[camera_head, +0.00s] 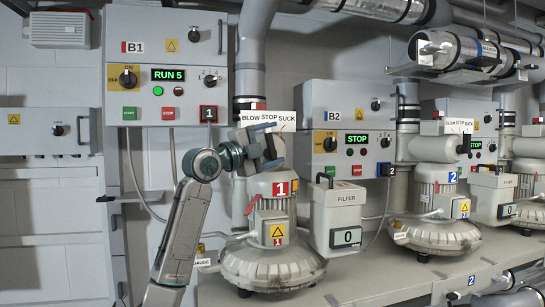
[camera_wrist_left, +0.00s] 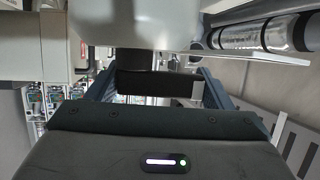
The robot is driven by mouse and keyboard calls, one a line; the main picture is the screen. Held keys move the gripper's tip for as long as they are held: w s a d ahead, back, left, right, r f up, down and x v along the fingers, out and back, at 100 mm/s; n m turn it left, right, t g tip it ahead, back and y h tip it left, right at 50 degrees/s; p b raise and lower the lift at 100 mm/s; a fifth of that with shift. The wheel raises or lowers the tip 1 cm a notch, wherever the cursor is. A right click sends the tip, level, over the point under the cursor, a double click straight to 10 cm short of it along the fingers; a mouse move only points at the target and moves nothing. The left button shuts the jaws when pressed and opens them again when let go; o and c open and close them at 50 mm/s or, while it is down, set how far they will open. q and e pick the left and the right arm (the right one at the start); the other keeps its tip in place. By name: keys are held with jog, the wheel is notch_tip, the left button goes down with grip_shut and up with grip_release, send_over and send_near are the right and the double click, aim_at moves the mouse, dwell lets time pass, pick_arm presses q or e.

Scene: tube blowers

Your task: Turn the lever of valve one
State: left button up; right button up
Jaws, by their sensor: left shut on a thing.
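Valve one is the pale housing on top of blower 1 (camera_head: 280,255), under the BLOW STOP SUCK plate (camera_head: 268,117). My left gripper (camera_head: 264,147) is at the front of this valve, just below the plate, and hides most of its lever. In the left wrist view the dark lever (camera_wrist_left: 155,83) lies between the two fingers, in front of the pale valve body (camera_wrist_left: 165,22). The gripper is shut on the lever. I cannot tell exactly which label the lever points to. My right gripper is in neither view.
Control box B1 (camera_head: 140,48) reads RUN 5, with a green lamp lit. Box B2 (camera_head: 320,92) reads STOP. A filter canister (camera_head: 340,205) stands right of blower 1. Blower 2 (camera_head: 437,200) stands farther right, with its own black valve lever (camera_head: 463,146).

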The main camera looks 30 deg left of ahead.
pick_arm(q)
jog(key=t+b, duration=0.1)
jog(key=n+t+b, duration=0.1)
jog(key=f+t+b, duration=0.1)
jog(key=b, duration=0.1)
jog(key=shift+s+a+n, duration=0.2)
jog(key=shift+s+n, duration=0.05)
jog(key=shift+n, duration=0.15)
jog(key=shift+s+a+n+t+y+b, duration=0.1)
jog(key=shift+n+t+y+b, duration=0.25)
jog(key=shift+n+t+b, duration=0.35)
jog(key=shift+s+a+n+t+y+b, duration=0.1)
jog(key=shift+n+t+y+b, duration=0.25)
jog(key=shift+n+t+b, duration=0.35)
jog(key=shift+r, duration=0.1)
jog(key=o, duration=1)
jog(key=shift+c, duration=0.2)
jog(key=shift+a, duration=0.1)
jog(key=shift+s, duration=0.1)
